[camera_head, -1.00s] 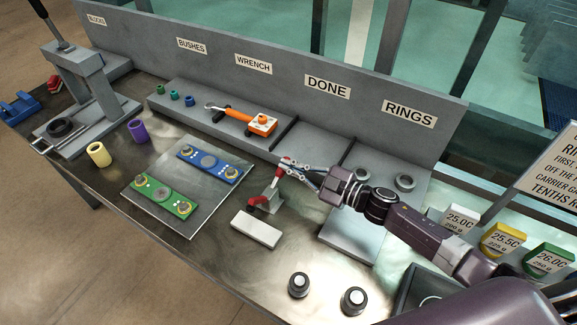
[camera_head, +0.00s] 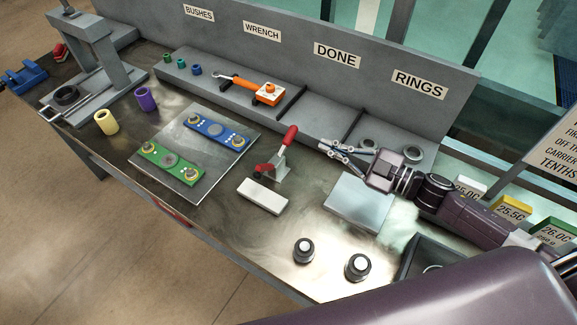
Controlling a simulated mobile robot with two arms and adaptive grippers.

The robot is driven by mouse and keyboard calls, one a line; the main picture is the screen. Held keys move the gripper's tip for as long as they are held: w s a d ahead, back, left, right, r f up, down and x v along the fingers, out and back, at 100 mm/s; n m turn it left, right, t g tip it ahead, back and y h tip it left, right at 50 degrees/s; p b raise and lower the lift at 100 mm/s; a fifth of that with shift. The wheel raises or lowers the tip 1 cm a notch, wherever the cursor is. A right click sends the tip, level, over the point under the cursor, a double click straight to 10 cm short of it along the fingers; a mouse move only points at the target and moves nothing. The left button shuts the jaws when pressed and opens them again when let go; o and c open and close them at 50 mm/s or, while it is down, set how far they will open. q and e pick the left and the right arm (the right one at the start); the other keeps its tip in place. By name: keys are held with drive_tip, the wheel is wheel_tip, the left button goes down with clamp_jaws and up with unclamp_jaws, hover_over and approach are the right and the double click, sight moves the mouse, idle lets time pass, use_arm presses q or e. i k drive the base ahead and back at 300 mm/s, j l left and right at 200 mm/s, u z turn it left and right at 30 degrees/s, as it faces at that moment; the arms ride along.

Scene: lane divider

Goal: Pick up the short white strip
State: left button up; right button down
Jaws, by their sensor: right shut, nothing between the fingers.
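The short white strip (camera_head: 263,196) lies on the dark metal bench (camera_head: 225,205), in front of a toggle clamp with a red handle (camera_head: 290,136). It looks like a plain white block, and nothing covers it. My right gripper (camera_head: 326,144) is shut and empty. It is behind and to the right of the strip, a little right of the clamp's red handle and apart from the strip. My left gripper does not show.
A plate with a green carrier (camera_head: 171,165) and a blue carrier (camera_head: 218,132) lies left of the strip. Two dark round weights (camera_head: 303,250) stand at the front right. A grey plate (camera_head: 358,203) lies right of the strip. A grey labelled panel (camera_head: 400,75) runs behind.

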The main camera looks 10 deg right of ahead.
sight(270, 201)
drive_tip(key=k+j, duration=0.3)
drive_tip(key=k, duration=0.15)
drive_tip(key=k+j, duration=0.3)
drive_tip(key=k, duration=0.15)
drive_tip(key=k+j, duration=0.25)
drive_tip(key=k, duration=0.25)
